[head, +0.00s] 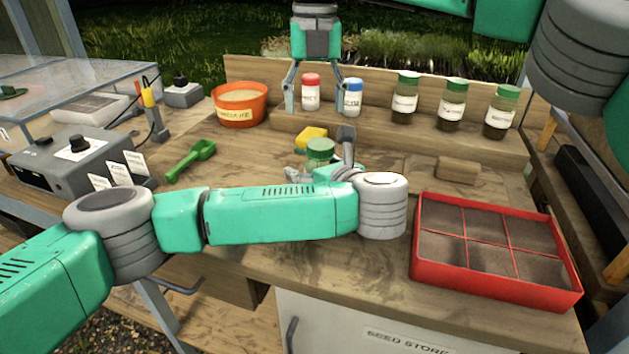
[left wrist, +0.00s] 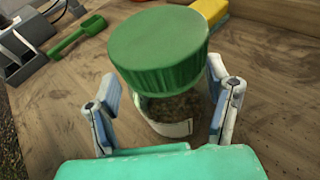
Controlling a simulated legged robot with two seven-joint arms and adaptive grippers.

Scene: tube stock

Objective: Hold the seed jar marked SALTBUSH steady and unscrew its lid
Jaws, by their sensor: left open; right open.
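A seed jar with a green lid (head: 320,148) stands upright on the bench. Its lid (left wrist: 158,48) is on, and a pale label shows low on the body in the left wrist view, with no readable writing. My left gripper (head: 318,165) is open, its fingers on either side of this jar with visible gaps; my arm hides the jar's lower part in the head view. My right gripper (head: 313,108) is open and empty, pointing down behind this jar, near the back ledge. I cannot read SALTBUSH on any label.
On the back ledge stand a red-lidded jar (head: 311,92), a blue-lidded jar (head: 353,98) and three green-lidded jars (head: 452,105). A yellow block (head: 311,137) lies close behind the jar. An orange pot (head: 240,104), green scoop (head: 190,161) and red tray (head: 496,288) flank it.

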